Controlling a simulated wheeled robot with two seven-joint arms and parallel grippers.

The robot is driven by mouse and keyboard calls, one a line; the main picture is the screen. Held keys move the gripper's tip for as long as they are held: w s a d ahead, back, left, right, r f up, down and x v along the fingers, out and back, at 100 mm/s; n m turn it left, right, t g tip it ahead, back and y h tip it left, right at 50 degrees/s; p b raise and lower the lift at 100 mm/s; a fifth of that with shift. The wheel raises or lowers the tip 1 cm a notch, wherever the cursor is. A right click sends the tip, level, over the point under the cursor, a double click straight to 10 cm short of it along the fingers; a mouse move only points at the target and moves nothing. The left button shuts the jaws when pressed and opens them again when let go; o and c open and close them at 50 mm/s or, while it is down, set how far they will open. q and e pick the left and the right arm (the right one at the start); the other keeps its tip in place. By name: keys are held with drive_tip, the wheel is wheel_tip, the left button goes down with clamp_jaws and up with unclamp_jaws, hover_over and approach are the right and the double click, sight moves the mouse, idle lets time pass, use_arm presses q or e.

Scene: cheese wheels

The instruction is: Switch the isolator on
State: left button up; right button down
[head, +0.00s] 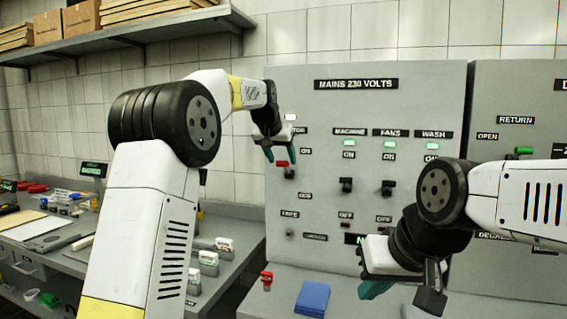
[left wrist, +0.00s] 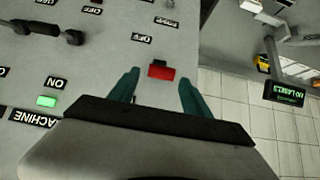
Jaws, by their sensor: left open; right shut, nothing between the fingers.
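The isolator is a small switch with a red handle (head: 281,163) on a dark mount, at the left of the grey MAINS 230 VOLTS panel (head: 420,110). Its label is partly hidden by my left gripper (head: 279,153); only its ending shows. In the left wrist view the red handle (left wrist: 161,72) lies between the spread teal fingers of my left gripper (left wrist: 160,85), with a gap on each side. A white lamp (head: 291,117) is above the switch. My right gripper (head: 375,290) is shut and empty, low in front of the panel, away from the isolator.
Black MACHINE (head: 346,186) and FANS (head: 388,187) switches stand right of the isolator, under green lamps. Another panel (head: 515,90) adjoins at right. A blue block (head: 312,298) and a red item (head: 267,280) are below. A shelf with boxes (head: 80,18) hangs upper left.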

use_arm(q)
drive_tip(key=v, duration=0.5)
drive_tip(key=c, duration=0.5)
drive_tip(key=shift+s+a+r+m, duration=0.1)
drive_tip(key=shift+s+a+m, duration=0.2)
drive_tip(key=shift+m, duration=0.3)
drive_tip(key=c, duration=0.4)
drive_tip(key=s+m, duration=0.1)
drive_tip(key=m, duration=0.1)
drive_tip(key=s+a+m, duration=0.1)
drive_tip(key=s+m, duration=0.1)
drive_tip(key=s+a+m+t, duration=0.1)
drive_tip(key=m, duration=0.2)
drive_tip(key=shift+s+r, duration=0.2)
clamp_jaws()
drive_tip(key=s+m, duration=0.6)
drive_tip(key=m, duration=0.3)
drive_tip(key=w+d+f, duration=0.2)
drive_tip(key=w+f, duration=0.4)
drive_tip(key=w, duration=0.5)
drive_tip(key=shift+d+m+t+h, duration=0.3)
drive_tip(key=shift+m+t, duration=0.1)
